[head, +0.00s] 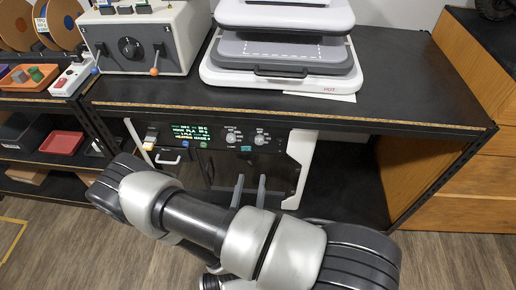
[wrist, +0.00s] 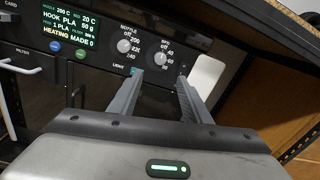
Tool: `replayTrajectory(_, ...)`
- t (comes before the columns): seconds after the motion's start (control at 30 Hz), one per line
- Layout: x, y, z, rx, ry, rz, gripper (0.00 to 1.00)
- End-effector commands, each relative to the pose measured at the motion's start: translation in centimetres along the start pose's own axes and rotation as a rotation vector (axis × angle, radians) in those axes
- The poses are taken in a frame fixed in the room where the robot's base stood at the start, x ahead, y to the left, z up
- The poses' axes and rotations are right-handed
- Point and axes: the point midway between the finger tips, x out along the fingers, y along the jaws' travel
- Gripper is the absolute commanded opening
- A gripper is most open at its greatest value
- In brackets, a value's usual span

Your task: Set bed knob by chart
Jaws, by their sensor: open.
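The bed knob (wrist: 163,59) is a small round grey knob on the dark control panel, right of the nozzle knob (wrist: 124,46). In the head view the bed knob (head: 260,139) is the right one of the pair. Its exact setting is too small to read. My gripper (wrist: 159,79) is open and empty, its two fingers apart and pointing at the panel just below the bed knob. In the head view my gripper (head: 250,181) is low in front of the panel. I cannot make out a chart.
A display (wrist: 58,27) left of the knobs shows green and white text, including "HOOK PLA". A teal light button (wrist: 135,71) and blue and green buttons are below. The panel sits under a black bench top (head: 400,90) that overhangs it.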

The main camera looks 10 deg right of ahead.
Motion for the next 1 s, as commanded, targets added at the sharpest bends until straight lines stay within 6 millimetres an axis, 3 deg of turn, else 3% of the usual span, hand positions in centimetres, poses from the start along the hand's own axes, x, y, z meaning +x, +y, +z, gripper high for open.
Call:
replayTrajectory(0.4,9.3,-0.2,0.0,0.003,-0.002,-0.007,0.44)
replayTrajectory(0.6,12.7,-0.1,0.0,0.002,-0.001,-0.005,0.44)
replayTrajectory(0.8,14.3,-0.1,0.0,0.002,0.000,-0.004,0.44)
replayTrajectory(1.0,14.6,-0.1,0.0,0.001,0.000,-0.004,0.44)
